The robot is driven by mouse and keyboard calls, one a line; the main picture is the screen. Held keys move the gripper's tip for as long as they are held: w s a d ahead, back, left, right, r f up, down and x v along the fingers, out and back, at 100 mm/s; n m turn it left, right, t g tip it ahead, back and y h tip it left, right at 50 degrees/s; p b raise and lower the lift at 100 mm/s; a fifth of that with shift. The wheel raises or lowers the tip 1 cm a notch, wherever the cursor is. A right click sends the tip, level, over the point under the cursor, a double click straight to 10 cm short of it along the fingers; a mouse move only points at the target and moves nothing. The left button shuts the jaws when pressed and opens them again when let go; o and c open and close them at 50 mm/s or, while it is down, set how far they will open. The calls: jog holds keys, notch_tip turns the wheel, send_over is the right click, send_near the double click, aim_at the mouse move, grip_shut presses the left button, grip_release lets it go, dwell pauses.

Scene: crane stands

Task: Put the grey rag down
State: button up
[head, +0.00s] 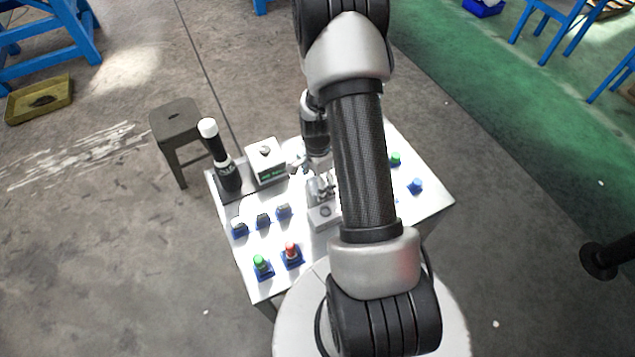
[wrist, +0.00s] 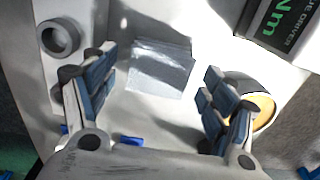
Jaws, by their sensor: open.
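The grey rag (wrist: 160,68) shows in the wrist view as a light grey, roughly square folded piece on the white table top (wrist: 140,112). My gripper (wrist: 156,84) is open, with one finger at the left of the rag and one at the right. Gaps show between the rag and both fingers, and nothing is held. Whether the fingertips touch the table cannot be told. In the head view my gripper (head: 322,187) is small and low over the table, partly behind my arm. I cannot make out the rag in the head view.
A torque driver box (head: 266,162) and a black cylinder with a white cap (head: 222,160) stand left of my gripper. Green (head: 262,264) and red (head: 291,252) topped pieces stand at the near left. A dark stool (head: 176,120) is beside the table.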

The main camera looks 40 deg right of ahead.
jog(key=a+r+n+t+p, duration=0.1)
jog(key=a+r+n, duration=0.2)
jog(key=r, duration=0.6)
jog(key=s+a+r+n+p, duration=0.1)
jog(key=a+r+n, duration=0.25)
jog(key=r, duration=0.65)
jog(key=a+r+n+t, duration=0.1)
jog(key=a+r+n, duration=0.15)
jog(key=r, duration=0.65)
jog(key=s+a+r+n+t, duration=0.2)
jog(key=s+a+r+n, duration=0.8)
jog(key=s, duration=0.4)
jog(key=shift+a+r+n+t, duration=0.3)
jog(key=shift+a+n, duration=0.4)
jog(key=shift+n, duration=0.2)
jog(key=shift+f, duration=0.15)
jog(key=shift+f+b, duration=0.7)
jog(key=shift+f, duration=0.05)
